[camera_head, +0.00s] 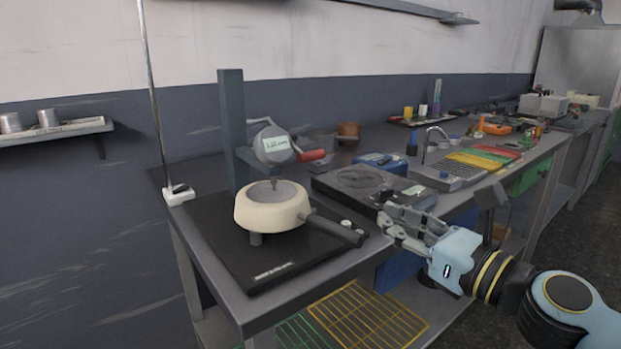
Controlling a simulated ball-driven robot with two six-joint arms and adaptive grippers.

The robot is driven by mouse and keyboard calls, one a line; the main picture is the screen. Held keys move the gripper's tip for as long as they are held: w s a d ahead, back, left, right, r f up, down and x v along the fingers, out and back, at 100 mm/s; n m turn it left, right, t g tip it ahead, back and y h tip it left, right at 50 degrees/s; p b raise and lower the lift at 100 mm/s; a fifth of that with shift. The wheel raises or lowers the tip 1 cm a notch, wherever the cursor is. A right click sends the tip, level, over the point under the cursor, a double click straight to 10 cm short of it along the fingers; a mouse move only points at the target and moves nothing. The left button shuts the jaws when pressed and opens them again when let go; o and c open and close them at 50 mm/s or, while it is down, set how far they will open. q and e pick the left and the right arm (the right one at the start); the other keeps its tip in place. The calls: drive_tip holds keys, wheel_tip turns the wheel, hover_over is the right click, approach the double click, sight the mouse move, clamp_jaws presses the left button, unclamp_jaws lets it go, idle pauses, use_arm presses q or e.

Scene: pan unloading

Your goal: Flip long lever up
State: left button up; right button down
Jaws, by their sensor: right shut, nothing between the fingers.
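A cream round pan (271,209) with a grey inside stands over a black base plate (260,272) at the table's front left corner. Its long dark handle (335,230) points right and slightly down. Behind the pan, a grey post (233,130) carries a grey head (272,145) with a red-ended lever (311,155) pointing right. I cannot tell which of these is the long lever. My right gripper (384,222) is shut and empty, just right of the dark handle's end and apart from the red lever. My left gripper is not in view.
A tall thin rod (155,90) rises from a white block (178,195) at the left edge. A dark flat device (360,182) lies behind my right gripper. A small sink (448,174) and coloured trays (480,160) are farther right. Wire racks (365,318) sit below the table.

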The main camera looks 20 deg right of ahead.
drive_tip(key=p+x, duration=0.1)
drive_tip(key=x, duration=0.5)
drive_tip(key=shift+w+a+r, duration=0.1)
drive_tip(key=shift+w+r, duration=0.05)
drive_tip(key=shift+r, duration=0.05)
drive_tip(key=x, duration=1.3)
drive_tip(key=shift+w+a+f+b, duration=0.1)
drive_tip(key=shift+w+f+b, duration=0.1)
drive_tip(key=shift+w+b, duration=0.1)
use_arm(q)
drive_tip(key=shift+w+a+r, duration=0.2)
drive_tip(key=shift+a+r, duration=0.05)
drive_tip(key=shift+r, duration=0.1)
use_arm(e)
drive_tip(key=shift+r, duration=0.1)
